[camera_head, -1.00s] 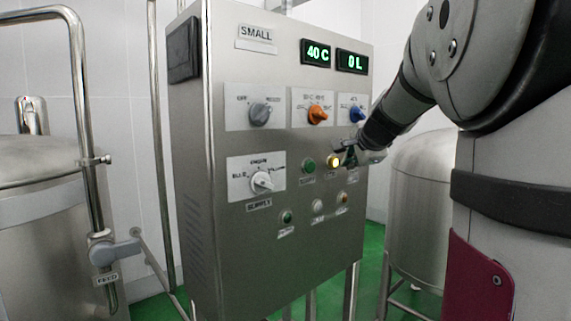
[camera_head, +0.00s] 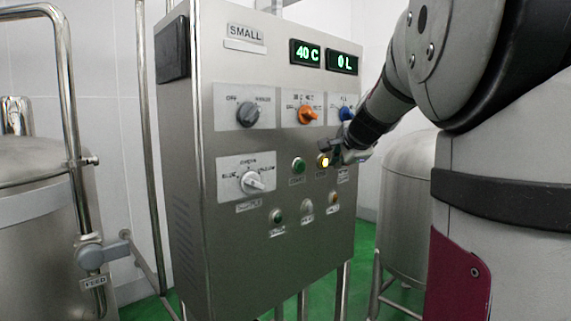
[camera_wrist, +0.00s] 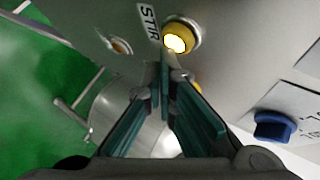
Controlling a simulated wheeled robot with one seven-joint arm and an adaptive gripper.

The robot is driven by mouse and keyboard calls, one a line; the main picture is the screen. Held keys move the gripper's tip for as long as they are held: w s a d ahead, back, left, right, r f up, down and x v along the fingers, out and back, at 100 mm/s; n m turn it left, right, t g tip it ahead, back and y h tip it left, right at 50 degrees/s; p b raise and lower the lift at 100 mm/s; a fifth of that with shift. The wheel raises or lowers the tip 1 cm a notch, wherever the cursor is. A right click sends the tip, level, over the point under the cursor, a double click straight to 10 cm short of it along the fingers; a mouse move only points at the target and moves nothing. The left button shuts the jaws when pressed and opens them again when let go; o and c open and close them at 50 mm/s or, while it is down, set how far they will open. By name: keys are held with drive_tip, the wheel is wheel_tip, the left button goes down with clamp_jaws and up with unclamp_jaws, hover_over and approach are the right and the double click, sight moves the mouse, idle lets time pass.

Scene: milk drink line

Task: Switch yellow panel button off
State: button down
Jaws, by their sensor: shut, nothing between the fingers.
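The yellow panel button (camera_head: 323,160) is lit on the front of the steel control panel (camera_head: 235,300). In the wrist view the lit yellow button (camera_wrist: 177,38) sits in a yellow ring beside a STIR label (camera_wrist: 148,20). My gripper (camera_head: 336,153) is just to the right of the button in the head view. In the wrist view my gripper (camera_wrist: 166,72) has its green-padded fingers shut and empty, with the tips just below the button in the picture. I cannot tell whether they touch the panel.
A green button (camera_head: 299,165) is left of the yellow one. A blue knob (camera_head: 346,113) and an orange knob (camera_head: 308,115) are above. Smaller buttons, including a dark green one (camera_head: 276,216), are below. A steel tank (camera_head: 400,190) stands right of the panel.

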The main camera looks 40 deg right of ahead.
drive_tip(key=shift+w, duration=0.45)
idle(0.6)
drive_tip(key=shift+s, duration=0.95)
drive_tip(key=s, duration=0.6)
drive_tip(key=shift+d, duration=0.25)
